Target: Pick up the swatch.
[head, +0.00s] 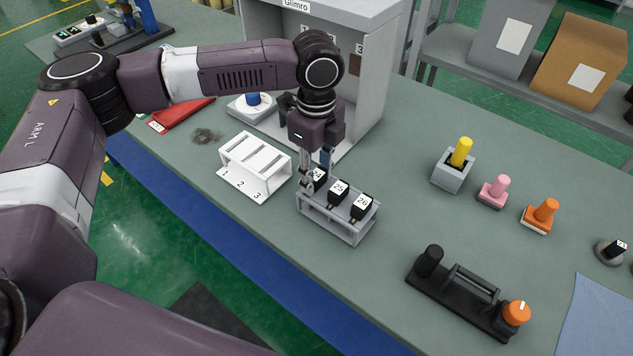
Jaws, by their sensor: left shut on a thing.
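My left gripper (314,178) points down at the left end of a grey rack (345,227) and is shut on the black block labelled 24 (320,174). The fingers partly hide this block, and it still appears to be at its place in the rack. Blocks labelled 25 (338,191) and 26 (361,206) stand beside it in the same rack. Nothing is plainly marked as the swatch. A flat red piece (182,114) with a white label lies at the left behind my arm, and a light blue cloth (603,318) lies at the lower right. My right gripper is out of view.
A white rack numbered 1, 2, 3 (255,163) stands left of the grey rack. A grey cabinet (375,90) rises behind my gripper. Yellow (461,152), pink (499,187) and orange (545,211) pegs and a black fixture (465,290) stand to the right. The table between is clear.

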